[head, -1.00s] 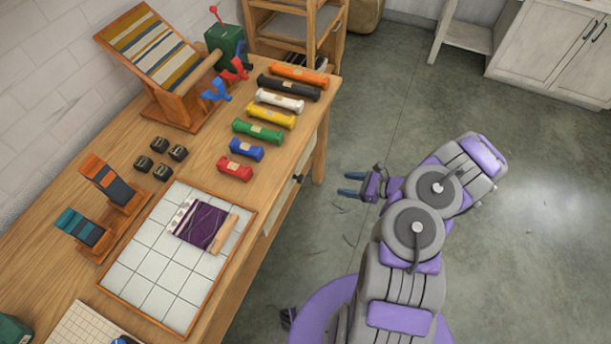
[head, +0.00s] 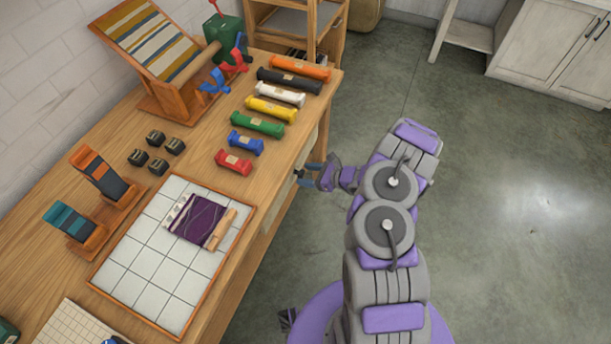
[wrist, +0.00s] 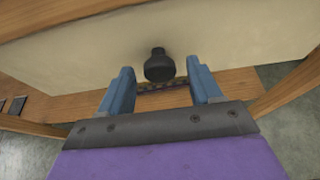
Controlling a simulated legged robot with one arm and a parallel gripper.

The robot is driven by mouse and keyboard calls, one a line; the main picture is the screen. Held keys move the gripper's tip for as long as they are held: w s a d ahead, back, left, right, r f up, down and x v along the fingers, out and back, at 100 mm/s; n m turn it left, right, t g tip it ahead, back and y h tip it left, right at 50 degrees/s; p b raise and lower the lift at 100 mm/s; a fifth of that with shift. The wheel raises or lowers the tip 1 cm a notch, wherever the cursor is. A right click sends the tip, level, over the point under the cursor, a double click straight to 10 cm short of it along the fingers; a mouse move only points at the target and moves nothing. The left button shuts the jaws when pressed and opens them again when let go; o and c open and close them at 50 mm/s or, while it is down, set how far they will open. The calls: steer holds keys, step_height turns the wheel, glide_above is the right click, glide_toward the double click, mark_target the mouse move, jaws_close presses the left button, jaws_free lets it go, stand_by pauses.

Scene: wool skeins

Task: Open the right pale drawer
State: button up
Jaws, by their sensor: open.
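The pale drawer front (wrist: 230,35) fills the upper part of the wrist view, with a dark round knob (wrist: 159,66) sticking out of it. The drawer looks closed. My gripper (wrist: 160,75) is open, with one blue finger on each side of the knob and a gap to both. I cannot tell how far the fingertips reach past the knob. In the head view, my gripper (head: 308,172) is at the bench's right side, below the top's edge. The drawer front there is mostly hidden by the tabletop, with a pale strip (head: 305,148) showing.
The wooden bench (head: 205,130) carries a row of coloured skeins, such as the red one (head: 234,162), and a tiled tray (head: 150,275) with a purple woven piece (head: 197,219). Open grey floor (head: 500,240) lies to the right.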

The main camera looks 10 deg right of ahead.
steer(key=shift+w+a+f, duration=0.15)
steer(key=shift+w+a, duration=0.15)
steer(key=shift+a, duration=0.1)
steer(key=shift+d, duration=0.1)
jaws_close()
stand_by(0.3)
